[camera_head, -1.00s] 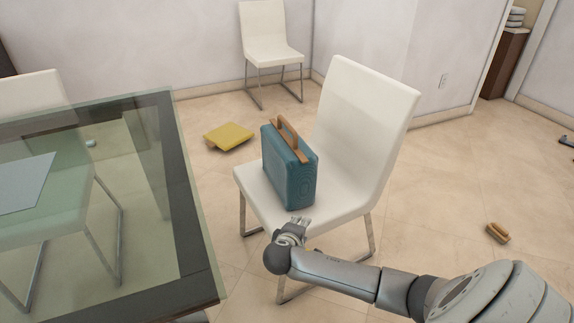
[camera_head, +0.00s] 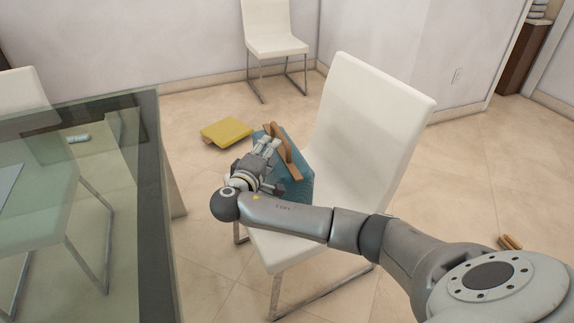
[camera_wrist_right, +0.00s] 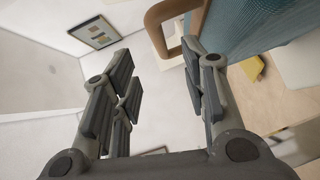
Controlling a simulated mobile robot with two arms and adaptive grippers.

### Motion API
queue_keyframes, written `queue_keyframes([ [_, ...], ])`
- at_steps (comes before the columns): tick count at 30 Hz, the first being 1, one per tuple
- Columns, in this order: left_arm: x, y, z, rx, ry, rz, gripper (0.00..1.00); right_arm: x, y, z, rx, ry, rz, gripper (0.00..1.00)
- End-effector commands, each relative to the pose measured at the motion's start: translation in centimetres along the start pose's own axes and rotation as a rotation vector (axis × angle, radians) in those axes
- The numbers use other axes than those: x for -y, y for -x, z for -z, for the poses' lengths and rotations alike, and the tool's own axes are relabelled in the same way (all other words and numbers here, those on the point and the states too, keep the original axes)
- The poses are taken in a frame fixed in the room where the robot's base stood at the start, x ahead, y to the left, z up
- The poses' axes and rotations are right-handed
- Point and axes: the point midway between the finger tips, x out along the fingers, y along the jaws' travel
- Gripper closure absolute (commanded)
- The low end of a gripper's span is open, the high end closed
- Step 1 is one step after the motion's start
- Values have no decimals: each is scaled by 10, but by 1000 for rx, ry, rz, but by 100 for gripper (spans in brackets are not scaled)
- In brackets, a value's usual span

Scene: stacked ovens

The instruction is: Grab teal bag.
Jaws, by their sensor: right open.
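The teal bag (camera_head: 296,184) stands on the seat of the white chair, with its brown handle (camera_head: 281,152) on top. My right gripper (camera_head: 268,146) is in front of the bag, close to the handle, and hides part of the bag's left side. In the right wrist view the open, empty fingers (camera_wrist_right: 160,85) point toward the handle (camera_wrist_right: 172,32). The teal side of the bag (camera_wrist_right: 250,30) fills the upper right. I cannot tell whether the finger touches the handle. My left gripper does not show.
The white chair (camera_head: 372,115) has its backrest right of the bag. A glass table (camera_head: 150,190) with a dark frame stands at the left. A yellow bag (camera_head: 227,131) lies on the floor behind. Another white chair (camera_head: 275,30) stands by the wall. The floor at right is mostly clear.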

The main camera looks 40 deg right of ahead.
Motion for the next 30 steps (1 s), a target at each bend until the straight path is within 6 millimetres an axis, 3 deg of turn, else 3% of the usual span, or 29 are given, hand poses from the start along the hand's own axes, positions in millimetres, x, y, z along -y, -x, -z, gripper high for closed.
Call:
queue_keyframes([
  [10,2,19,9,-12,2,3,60,0,-45,2,0,-1,-3,59],
  [17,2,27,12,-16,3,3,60,0,-61,3,-1,0,-1,59],
  [24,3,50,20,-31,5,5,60,2,-92,7,2,0,-2,59],
  [30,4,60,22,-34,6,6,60,2,-106,7,-1,-1,0,59],
])
